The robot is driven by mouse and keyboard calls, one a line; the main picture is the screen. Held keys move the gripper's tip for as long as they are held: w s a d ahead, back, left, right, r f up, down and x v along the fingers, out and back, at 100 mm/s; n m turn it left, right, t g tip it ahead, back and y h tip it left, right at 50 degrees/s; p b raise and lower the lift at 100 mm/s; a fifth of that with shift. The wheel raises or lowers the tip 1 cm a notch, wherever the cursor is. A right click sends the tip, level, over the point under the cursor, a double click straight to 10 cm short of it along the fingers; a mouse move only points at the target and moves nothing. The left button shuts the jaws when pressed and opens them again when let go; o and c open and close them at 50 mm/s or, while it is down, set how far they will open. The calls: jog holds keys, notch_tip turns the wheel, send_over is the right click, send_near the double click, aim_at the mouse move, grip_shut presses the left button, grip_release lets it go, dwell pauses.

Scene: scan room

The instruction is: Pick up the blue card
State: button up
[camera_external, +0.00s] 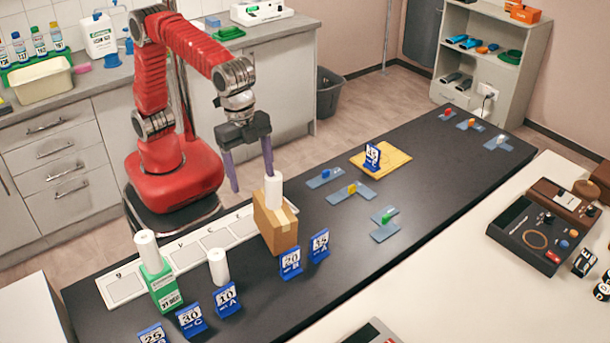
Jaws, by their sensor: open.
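Several blue cards with white number labels stand upright on the black table. One blue card (372,157) stands on a yellow board (397,158) near the table's middle. Others stand along the near left edge: "35" (320,246), "20" (290,262), "10" (227,299), "30" (191,320) and "25" (152,334), the last cut by the frame edge. I cannot tell which one the task means. My gripper (252,182) is open and points down, its purple-grey fingers above and left of a cardboard box (275,229). It holds nothing and is apart from all the cards.
White cylinders stand on the cardboard box (274,190), on a green box (146,248) and on the table (219,266). A white strip of square panels (205,248) runs along the table's left side. Small coloured pieces sit on grey-blue plates (340,194). The right middle surface is mostly clear.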

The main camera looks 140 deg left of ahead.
jog(key=g, duration=0.2)
send_over(290, 251)
notch_tip(290, 251, down, 9)
jog(key=shift+s+a, duration=0.1)
jog(key=shift+f, duration=4.3)
jog(key=shift+f, duration=2.6)
jog(key=shift+c, duration=0.3)
jog(key=c, duration=1.4)
